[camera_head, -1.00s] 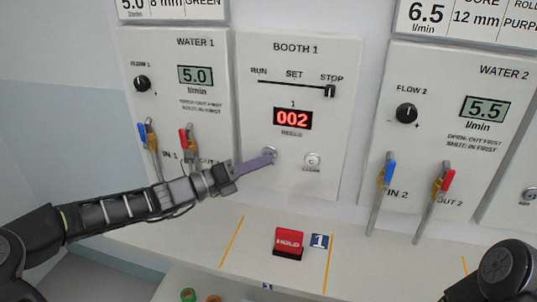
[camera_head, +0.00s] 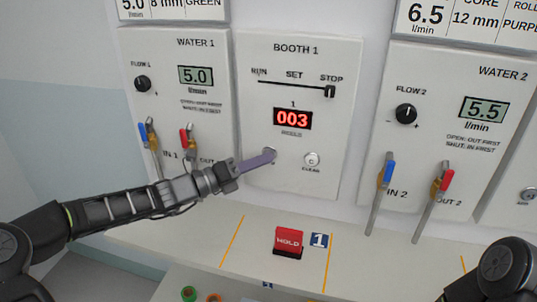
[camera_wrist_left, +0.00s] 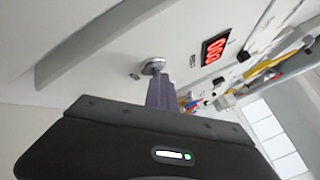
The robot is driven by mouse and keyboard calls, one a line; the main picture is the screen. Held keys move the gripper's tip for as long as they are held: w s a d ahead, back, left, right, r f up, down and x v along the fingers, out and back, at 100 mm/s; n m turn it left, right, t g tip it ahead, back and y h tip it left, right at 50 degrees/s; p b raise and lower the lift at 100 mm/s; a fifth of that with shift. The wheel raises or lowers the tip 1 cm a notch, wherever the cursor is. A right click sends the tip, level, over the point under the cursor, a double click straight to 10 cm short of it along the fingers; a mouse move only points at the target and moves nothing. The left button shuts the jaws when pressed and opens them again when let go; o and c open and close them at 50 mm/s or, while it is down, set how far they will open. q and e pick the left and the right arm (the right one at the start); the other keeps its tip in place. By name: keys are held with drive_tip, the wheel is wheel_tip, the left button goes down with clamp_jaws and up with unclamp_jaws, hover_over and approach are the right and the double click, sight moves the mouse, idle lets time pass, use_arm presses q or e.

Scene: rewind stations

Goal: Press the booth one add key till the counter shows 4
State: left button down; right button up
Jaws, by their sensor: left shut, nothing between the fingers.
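The booth 1 panel (camera_head: 260,108) is white, with a red counter (camera_head: 292,118) that reads 003. My left gripper (camera_head: 272,155) is shut and empty, with its purple fingertips at the add key, below and left of the counter. The tips hide most of the key in the head view. In the left wrist view the round silver key (camera_wrist_left: 152,66) shows at the fingertips (camera_wrist_left: 158,80); I cannot tell whether it is pressed in. The clear key (camera_head: 311,160), marked C, is to the right of the tips and apart from them. My right gripper is out of view.
A slider (camera_head: 330,91) stands at STOP above the counter. The water 1 panel (camera_head: 205,118) and water 2 panel (camera_head: 440,135) flank the booth, with blue and red valve handles. A red HOLD block (camera_head: 289,240) sits on the shelf below.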

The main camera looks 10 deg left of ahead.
use_arm(q)
drive_tip(key=shift+s+r, duration=0.1)
drive_tip(key=shift+s, duration=0.05)
drive_tip(key=shift+s+p, duration=0.6)
drive_tip(key=shift+s, duration=0.05)
drive_tip(key=s+p, duration=0.3)
drive_tip(key=s, duration=0.2)
drive_tip(key=shift+a, duration=0.2)
idle(2.5)
